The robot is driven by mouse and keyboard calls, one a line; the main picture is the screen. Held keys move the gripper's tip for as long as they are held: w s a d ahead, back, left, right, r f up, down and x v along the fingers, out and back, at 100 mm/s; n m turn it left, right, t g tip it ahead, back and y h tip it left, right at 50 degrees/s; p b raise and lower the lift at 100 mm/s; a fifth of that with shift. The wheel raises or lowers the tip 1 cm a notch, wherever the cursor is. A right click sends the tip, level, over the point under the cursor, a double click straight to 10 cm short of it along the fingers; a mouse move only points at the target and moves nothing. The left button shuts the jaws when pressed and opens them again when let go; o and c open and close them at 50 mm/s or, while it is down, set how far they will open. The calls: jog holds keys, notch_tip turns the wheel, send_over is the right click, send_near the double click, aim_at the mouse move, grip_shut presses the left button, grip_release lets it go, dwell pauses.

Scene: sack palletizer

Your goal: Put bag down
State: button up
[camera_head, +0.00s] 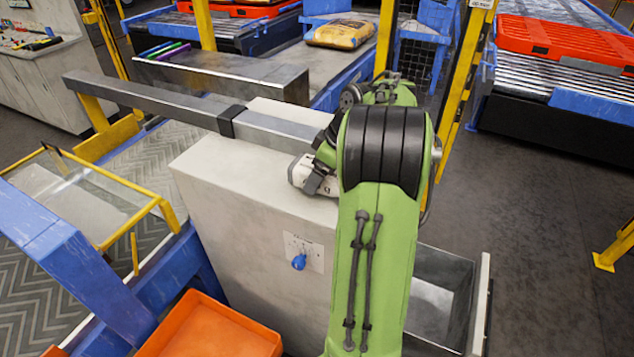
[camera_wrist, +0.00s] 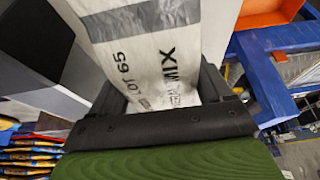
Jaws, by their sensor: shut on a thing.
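A white bag (camera_wrist: 150,55) with a grey band and black print reading "LOT 65" and "MIX" fills the upper middle of the wrist view. My gripper (camera_wrist: 168,122) has its black jaw across the bag's near end and is shut on it. The bag's far end runs out of the top of the picture.
A pale cabinet (camera_head: 250,215) stands under my arm, with a long metal bar (camera_head: 190,105) above it. An orange crate (camera_head: 205,332) is at the bottom. A yellow sack (camera_head: 342,33) lies on the back conveyor. Red pallets (camera_head: 565,42) sit back right. Dark floor (camera_head: 550,180) is open at right.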

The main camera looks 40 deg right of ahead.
jog(key=shift+s+f, duration=0.1)
jog(key=shift+f, duration=0.7)
jog(key=shift+f, duration=0.2)
jog(key=o, duration=1.3)
jog(key=p+v, duration=0.5)
jog(key=v, duration=0.7)
jog(key=shift+a+r, duration=0.1)
jog(key=shift+r, duration=0.2)
jog(key=a+r+m, duration=0.1)
jog(key=a+r, duration=0.1)
jog(key=a, duration=0.8)
jog(key=a+r+m, duration=0.1)
jog(key=a+r, duration=0.1)
jog(key=a, duration=0.8)
jog(key=s+a+f+m, duration=0.1)
jog(key=s+a+f, duration=0.1)
jog(key=s+a, duration=0.2)
jog(key=s+a+f+m+t+h, duration=0.1)
jog(key=s+a+f, duration=0.2)
jog(key=s, duration=0.6)
jog(key=shift+a+h, duration=0.3)
jog(key=shift+a, duration=0.6)
